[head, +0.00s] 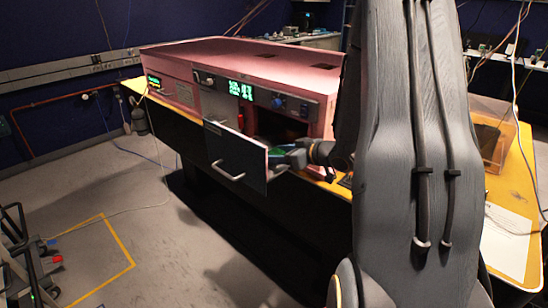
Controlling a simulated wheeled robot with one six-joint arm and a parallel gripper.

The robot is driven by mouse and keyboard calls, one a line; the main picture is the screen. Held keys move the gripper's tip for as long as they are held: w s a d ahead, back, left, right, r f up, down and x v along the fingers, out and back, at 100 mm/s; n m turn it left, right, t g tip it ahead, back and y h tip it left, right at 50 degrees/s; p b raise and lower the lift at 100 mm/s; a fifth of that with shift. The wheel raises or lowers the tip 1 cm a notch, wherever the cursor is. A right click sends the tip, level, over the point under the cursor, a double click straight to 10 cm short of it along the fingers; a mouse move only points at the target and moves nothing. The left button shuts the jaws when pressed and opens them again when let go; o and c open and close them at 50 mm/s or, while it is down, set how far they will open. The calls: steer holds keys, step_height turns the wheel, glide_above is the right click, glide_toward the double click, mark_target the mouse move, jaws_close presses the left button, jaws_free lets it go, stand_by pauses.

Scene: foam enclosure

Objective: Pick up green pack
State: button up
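A small green patch, likely the green pack (277,151), shows just behind the right edge of a dark front panel (236,160) on the pink enclosure (262,62). Most of it is hidden by the panel and my gripper. My gripper (287,158) points left, beside or over the green patch, in front of the enclosure's dark opening (277,127). Its fingers are small and partly hidden, so I cannot tell whether they are open, shut or touching the green thing.
The dark panel with a white handle (228,172) stands out from the enclosure like a pulled-out drawer or open door. The enclosure sits on a yellow-topped bench (518,165). A clear box (490,138) stands on the right. Floor at left is open, with a yellow line (117,240).

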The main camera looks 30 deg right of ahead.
steer(key=shift+c, duration=0.9)
steer(key=shift+r, duration=0.15)
